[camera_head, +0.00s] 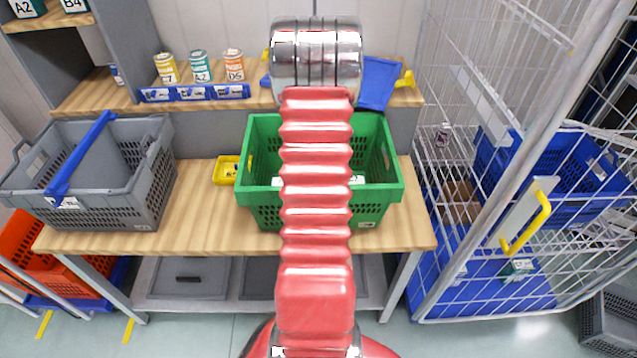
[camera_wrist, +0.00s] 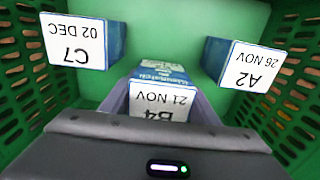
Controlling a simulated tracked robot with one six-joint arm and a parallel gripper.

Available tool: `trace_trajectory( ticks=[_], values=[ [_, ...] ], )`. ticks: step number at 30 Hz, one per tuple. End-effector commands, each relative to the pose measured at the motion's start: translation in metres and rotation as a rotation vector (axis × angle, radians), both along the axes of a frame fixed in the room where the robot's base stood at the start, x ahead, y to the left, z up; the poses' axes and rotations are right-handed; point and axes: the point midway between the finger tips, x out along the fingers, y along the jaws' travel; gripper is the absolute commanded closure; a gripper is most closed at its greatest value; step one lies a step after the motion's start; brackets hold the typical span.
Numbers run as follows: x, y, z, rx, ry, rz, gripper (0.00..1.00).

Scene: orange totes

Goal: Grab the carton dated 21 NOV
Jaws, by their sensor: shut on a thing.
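The carton dated 21 NOV (camera_wrist: 158,101), marked B4, is blue with a white label and reads upside down in the wrist view. My gripper (camera_wrist: 160,88) is shut on it, with a finger along each side. The carton is inside the green tote (camera_head: 262,200), whose green floor and slotted walls surround it in the wrist view. Whether it touches the floor I cannot tell. In the head view my red arm hides the gripper and the carton.
A carton C7 dated 02 DEC (camera_wrist: 75,42) stands to the left in the tote, and a carton A2 dated 26 NOV (camera_wrist: 250,66) to the right. A grey tote (camera_head: 140,205) and a small yellow bin (camera_head: 226,170) share the bench. A wire cage (camera_head: 500,150) stands at right.

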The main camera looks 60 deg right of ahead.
Motion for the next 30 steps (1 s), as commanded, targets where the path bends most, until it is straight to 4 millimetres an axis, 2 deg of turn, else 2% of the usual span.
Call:
trace_trajectory(
  ticks=[6, 12, 18, 30],
  values=[
    [0.001, -0.002, 0.041, -0.005, -0.003, 0.000, 0.76],
    [0.000, -0.001, 0.069, -0.004, -0.002, 0.000, 0.76],
    [0.000, 0.000, 0.077, -0.001, 0.000, 0.000, 0.76],
    [0.000, -0.001, 0.077, -0.001, 0.000, -0.001, 0.76]
  ],
)
